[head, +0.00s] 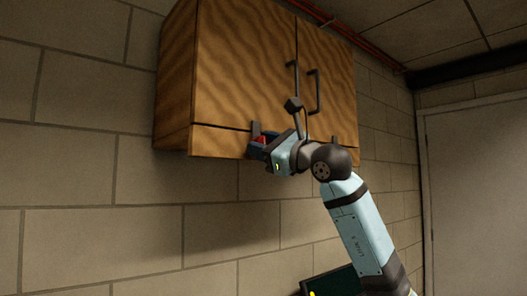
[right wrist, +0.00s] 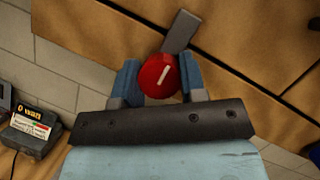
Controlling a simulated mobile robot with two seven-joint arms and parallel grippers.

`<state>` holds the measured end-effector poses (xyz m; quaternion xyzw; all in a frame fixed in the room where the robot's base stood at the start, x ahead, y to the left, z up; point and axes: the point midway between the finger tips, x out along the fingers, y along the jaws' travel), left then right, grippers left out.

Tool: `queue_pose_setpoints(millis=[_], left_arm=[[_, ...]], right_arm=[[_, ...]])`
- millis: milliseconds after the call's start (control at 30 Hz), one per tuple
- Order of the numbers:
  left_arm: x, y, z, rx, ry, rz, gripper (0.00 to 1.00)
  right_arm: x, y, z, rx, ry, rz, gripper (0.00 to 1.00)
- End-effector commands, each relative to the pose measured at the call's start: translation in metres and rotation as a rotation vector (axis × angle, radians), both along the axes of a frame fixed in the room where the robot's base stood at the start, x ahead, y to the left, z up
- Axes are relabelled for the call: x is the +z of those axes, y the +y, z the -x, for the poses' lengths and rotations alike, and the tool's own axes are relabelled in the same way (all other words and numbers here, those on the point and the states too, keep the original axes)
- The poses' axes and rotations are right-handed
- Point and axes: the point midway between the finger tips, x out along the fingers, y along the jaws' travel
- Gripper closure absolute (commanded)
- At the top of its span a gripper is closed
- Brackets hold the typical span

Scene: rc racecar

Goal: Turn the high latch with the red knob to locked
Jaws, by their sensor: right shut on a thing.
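The high latch is on the lower front of the wooden wall cabinet (head: 245,65). Its red knob (head: 261,140) is mostly hidden by my gripper in the head view. In the right wrist view the round red knob (right wrist: 153,82) has a white line tilted up to the right. The latch's grey bar (right wrist: 181,32) reaches up and right from the knob, across the cabinet's wood. My right gripper (right wrist: 158,75) is shut on the red knob, with a blue finger on each side. It also shows at the cabinet's lower edge in the head view (head: 259,147). My left gripper is not in view.
Two dark door handles (head: 293,78) hang above my right gripper. Another dark latch piece (head: 334,140) sits farther right on the cabinet. A block wall (head: 90,170) lies behind. A dark labelled device (right wrist: 35,130) stands at the left in the wrist view.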

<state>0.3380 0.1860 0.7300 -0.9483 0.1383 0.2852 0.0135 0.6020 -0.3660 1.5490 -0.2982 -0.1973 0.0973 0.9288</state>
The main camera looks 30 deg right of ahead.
Motion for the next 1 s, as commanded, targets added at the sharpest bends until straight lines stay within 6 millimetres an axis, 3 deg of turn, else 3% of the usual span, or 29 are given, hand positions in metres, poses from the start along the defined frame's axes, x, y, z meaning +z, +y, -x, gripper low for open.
queue_pose_setpoints(millis=[533, 567, 633, 1000], left_arm=[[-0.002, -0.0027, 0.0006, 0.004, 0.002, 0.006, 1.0], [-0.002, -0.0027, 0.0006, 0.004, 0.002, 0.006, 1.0], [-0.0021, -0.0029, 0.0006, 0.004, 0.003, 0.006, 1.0], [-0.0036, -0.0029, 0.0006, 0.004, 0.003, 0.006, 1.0]], right_arm=[[-0.0001, 0.0002, -0.0002, 0.001, 0.002, -0.022, 0.85], [-0.0001, 0.0002, -0.0001, 0.001, 0.002, -0.022, 0.55], [-0.0001, 0.0002, -0.0002, 0.001, 0.002, -0.022, 0.39], [-0.002, -0.0018, 0.004, -0.001, 0.002, -0.021, 0.36]])
